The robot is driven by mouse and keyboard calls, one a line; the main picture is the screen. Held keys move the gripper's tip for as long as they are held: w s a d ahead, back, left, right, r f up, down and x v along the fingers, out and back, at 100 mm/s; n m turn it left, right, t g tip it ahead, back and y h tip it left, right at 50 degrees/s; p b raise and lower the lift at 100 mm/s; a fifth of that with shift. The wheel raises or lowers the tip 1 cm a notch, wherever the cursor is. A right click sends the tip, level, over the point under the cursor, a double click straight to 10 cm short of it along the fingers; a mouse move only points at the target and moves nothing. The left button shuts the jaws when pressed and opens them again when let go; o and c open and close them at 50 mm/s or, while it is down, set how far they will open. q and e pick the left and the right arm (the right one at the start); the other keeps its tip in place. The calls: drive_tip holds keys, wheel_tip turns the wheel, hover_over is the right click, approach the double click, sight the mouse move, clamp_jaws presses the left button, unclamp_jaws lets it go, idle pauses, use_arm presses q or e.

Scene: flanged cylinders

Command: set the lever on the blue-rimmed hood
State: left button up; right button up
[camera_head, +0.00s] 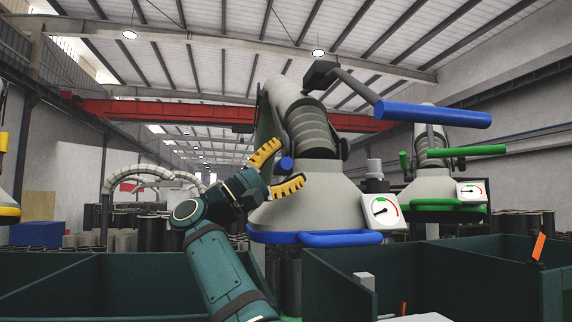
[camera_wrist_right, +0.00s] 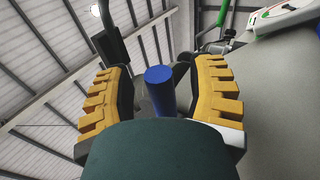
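The blue-rimmed hood (camera_head: 300,210) hangs in the middle of the head view, a grey cone with a blue rim and a dial box. A short blue grip (camera_head: 287,163), seemingly its lever, is at the hood's upper left. A long blue handle (camera_head: 433,113) sticks out above to the right. My right gripper (camera_head: 291,161) is open, its yellow fingers either side of the short blue grip. In the right wrist view the blue grip (camera_wrist_right: 160,92) stands between the fingers (camera_wrist_right: 162,72) with gaps both sides. The lever's base is hidden. My left gripper is not in view.
A green-rimmed hood (camera_head: 432,185) with green handles hangs behind to the right. A yellow-rimmed one (camera_head: 8,212) is cut off at the left edge. Dark green bin walls (camera_head: 85,285) stand below on both sides. The dial box (camera_head: 381,211) juts from the hood's right.

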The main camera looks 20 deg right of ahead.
drive_tip(key=v, duration=1.2)
idle(0.5)
